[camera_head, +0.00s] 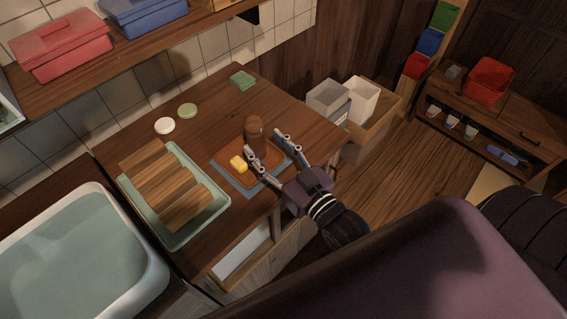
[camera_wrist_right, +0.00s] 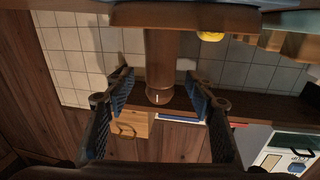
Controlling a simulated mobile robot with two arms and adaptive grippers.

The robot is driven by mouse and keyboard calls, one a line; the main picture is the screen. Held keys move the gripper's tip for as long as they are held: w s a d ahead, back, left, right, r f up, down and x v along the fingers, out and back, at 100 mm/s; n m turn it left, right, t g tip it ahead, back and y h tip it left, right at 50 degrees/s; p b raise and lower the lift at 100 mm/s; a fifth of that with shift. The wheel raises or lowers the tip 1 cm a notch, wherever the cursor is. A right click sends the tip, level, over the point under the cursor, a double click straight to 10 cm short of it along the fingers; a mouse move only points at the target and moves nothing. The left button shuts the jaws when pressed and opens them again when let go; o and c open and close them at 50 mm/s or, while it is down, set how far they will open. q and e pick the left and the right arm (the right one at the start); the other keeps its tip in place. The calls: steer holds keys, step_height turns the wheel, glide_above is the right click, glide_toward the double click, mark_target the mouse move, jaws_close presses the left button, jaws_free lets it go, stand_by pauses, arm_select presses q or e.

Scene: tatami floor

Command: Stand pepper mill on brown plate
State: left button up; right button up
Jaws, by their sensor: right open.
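The brown wooden pepper mill (camera_head: 254,133) stands upright on the brown plate (camera_head: 257,175). The plate lies on a blue mat at the front of the counter, and a yellow block (camera_head: 238,163) sits on it left of the mill. My right gripper (camera_head: 265,143) is open, with one finger on each side of the mill. In the right wrist view, which looks upside down, the mill (camera_wrist_right: 159,66) meets the plate (camera_wrist_right: 190,18) at the top. There the mill shows between the open fingers, with gaps on both sides. My left gripper is not in view.
A pale green tray (camera_head: 219,206) with wooden boards stands left of the plate. White and green discs (camera_head: 187,110) and a green sponge (camera_head: 242,80) lie behind. A sink basin (camera_head: 75,260) is at the left. The counter's back middle is clear.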

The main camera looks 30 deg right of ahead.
steer(key=s, duration=0.3)
steer(key=s+d+b, duration=0.1)
steer(key=s, duration=0.3)
steer(key=shift+d, duration=0.2)
steer(key=shift+s, duration=0.1)
